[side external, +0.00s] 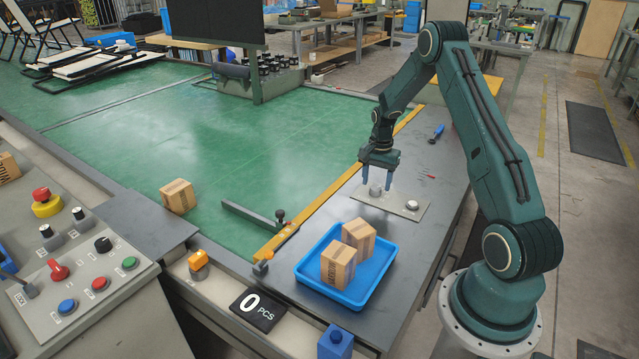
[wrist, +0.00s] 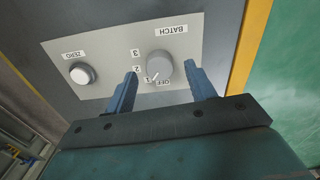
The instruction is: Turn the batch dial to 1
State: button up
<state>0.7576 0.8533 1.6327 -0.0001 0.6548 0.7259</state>
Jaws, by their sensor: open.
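The batch dial (wrist: 159,66) is a round grey knob on a light metal plate (wrist: 110,62), printed BATCH, with OFF, 1, 2 and 3 around it. In the wrist view its labels appear upside down, and I cannot tell surely where its pointer stands. My gripper (wrist: 161,76) is open, with one blue finger on each side of the dial and a visible gap to each. In the side view my gripper (side external: 377,181) points down over the dial (side external: 375,191). Contact with the knob is not visible.
A ZERO button (wrist: 82,73) sits on the same plate, beside the dial. A blue tray (side external: 300,270) with two cartons (side external: 338,264) stands nearby on the grey bench. A counter display (side external: 258,308) reads 0 PCS. A yellow rail (side external: 330,190) borders the green table.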

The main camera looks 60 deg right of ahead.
aim_at(375, 188)
notch_tip(375, 188, up, 12)
jog(key=shift+r, duration=0.2)
dwell(0.4)
jog(key=s+a+r+n+t+h, duration=0.15)
jog(key=a+r+n, duration=0.25)
jog(key=a+r, duration=0.55)
jog(key=s+a+r+n+t+y, duration=0.15)
jog(key=a+r+n, duration=0.35)
jog(key=a, duration=0.7)
jog(key=s+a+r+n+t, duration=0.2)
jog(key=s+a+n, duration=0.6)
jog(key=s+a, duration=0.5)
jog(key=shift+s+a+r+t, duration=0.25)
jog(key=shift+s+r+t, duration=0.1)
jog(key=shift+s, duration=1.25)
